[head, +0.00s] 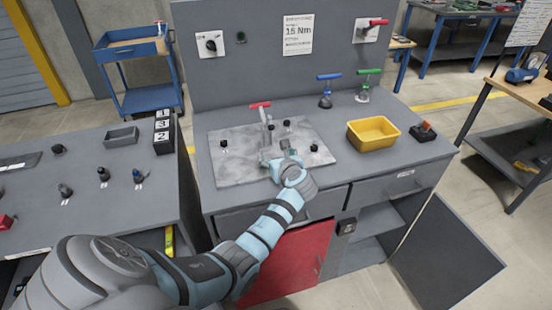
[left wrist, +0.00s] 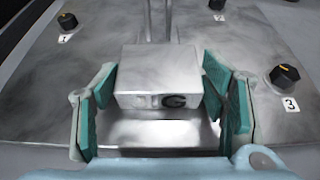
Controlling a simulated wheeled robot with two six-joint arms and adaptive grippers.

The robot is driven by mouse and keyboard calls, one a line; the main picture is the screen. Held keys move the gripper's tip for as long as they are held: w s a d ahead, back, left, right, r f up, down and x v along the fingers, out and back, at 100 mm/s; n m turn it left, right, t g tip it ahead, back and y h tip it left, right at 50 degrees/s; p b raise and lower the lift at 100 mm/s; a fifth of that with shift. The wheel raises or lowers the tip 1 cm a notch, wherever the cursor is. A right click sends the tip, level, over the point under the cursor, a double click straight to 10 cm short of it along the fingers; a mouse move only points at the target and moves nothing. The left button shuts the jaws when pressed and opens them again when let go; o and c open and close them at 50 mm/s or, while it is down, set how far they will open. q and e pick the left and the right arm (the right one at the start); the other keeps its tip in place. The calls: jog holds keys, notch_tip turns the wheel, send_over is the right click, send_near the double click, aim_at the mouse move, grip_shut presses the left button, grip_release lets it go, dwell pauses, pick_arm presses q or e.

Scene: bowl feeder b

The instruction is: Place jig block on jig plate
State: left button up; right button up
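The jig block, a grey metal block (left wrist: 160,90) with a round dark mark on its front face, lies between the teal-padded fingers of my left gripper (left wrist: 160,98). Whether the block touches the plate cannot be told. In the head view my left gripper (head: 276,162) is over the front middle of the jig plate (head: 235,168), partly hiding the block. My right gripper does not show.
Black knobs stand on the plate, one by label 1 (left wrist: 67,20) and one by label 3 (left wrist: 285,76). A red-handled clamp (head: 262,106) rises behind the block. A yellow bin (head: 372,134) and blue and green T-handled tools are to the right. A side bench (head: 90,215) is left.

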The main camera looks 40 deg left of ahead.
pick_arm(q)
jog(key=shift+o, duration=1)
jog(key=shift+s+d+r, duration=0.1)
jog(key=shift+s+r, duration=0.05)
jog(key=shift+s, duration=0.05)
jog(key=shift+r, duration=0.1)
jog(key=shift+s+d+r, duration=0.1)
jog(key=shift+s+d, duration=0.05)
jog(key=shift+d, duration=0.1)
jog(key=p+v, duration=0.3)
jog(key=v, duration=0.8)
jog(key=shift+s+d+r, duration=0.1)
jog(key=shift+s+d, duration=0.05)
jog(key=shift+s, duration=0.1)
